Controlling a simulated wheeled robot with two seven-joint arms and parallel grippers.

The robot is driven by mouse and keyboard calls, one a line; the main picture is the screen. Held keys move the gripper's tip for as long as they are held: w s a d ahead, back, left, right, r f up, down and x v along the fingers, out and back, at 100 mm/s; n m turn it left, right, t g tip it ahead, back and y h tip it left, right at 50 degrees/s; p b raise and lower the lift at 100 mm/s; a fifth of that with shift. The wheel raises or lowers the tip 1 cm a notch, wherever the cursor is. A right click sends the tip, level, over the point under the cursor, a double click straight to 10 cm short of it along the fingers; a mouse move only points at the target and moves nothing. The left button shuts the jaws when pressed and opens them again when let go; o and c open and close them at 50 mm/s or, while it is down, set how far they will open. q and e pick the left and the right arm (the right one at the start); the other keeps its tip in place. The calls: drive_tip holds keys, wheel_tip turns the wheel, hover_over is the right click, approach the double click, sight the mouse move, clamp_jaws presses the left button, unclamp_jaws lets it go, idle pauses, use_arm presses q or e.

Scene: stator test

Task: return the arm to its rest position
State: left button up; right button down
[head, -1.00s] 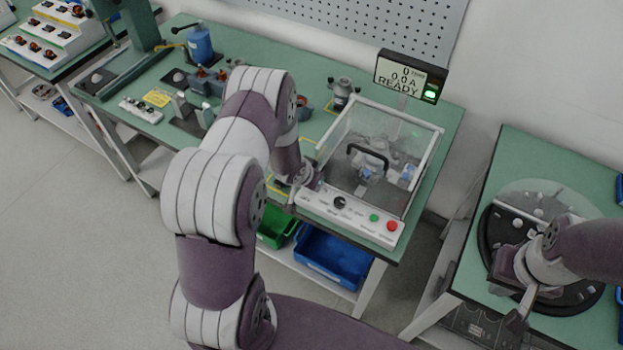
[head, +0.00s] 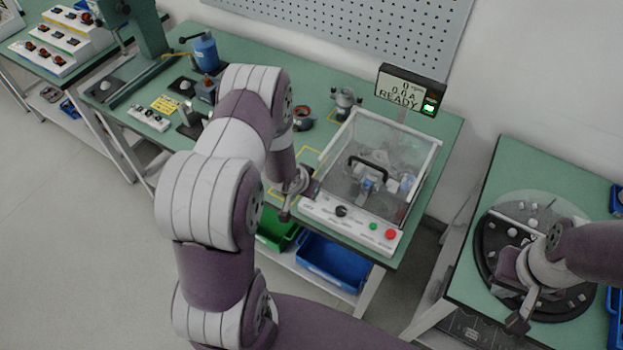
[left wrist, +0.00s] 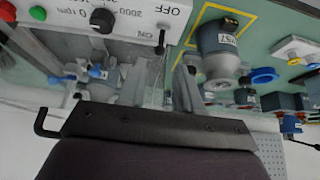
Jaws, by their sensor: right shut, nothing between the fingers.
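My left arm (head: 215,195) comes across the middle of the head view. Its gripper (head: 288,208) is just left of the test box's front panel, over the bench's front edge. It is small and partly hidden there; I cannot tell how its fingers stand. The left wrist view shows the panel with its toggle switch (left wrist: 161,42) and a grey motor (left wrist: 220,48) close by. My right gripper (head: 517,322) is shut and empty over the black round plate on the right bench.
The clear-lidded test box (head: 340,150) with a black handle stands on the green bench. The display (head: 408,88) behind it reads READY with a green light. A blue bin (head: 335,262) and a green bin (head: 277,232) sit below. The round plate (head: 490,235) holds small parts.

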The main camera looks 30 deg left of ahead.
use_arm(q)
drive_tip(key=s+g, duration=0.3)
drive_tip(key=s, duration=0.3)
drive_tip(key=s+d+r+b, duration=0.3)
drive_tip(key=s+d+r, duration=0.1)
drive_tip(key=r, duration=0.3)
drive_tip(key=s+d+r+g+b, duration=0.1)
drive_tip(key=s+d+r+b, duration=0.1)
drive_tip(key=s+d+r, duration=0.2)
wheel_tip(320, 180, up, 3)
drive_tip(key=shift+s+r+n+g+b, duration=0.2)
drive_tip(key=shift+s+n+g+b, duration=0.15)
drive_tip(key=shift+s, duration=0.45)
drive_tip(key=shift+s+r, duration=0.1)
drive_tip(key=shift+s, duration=0.05)
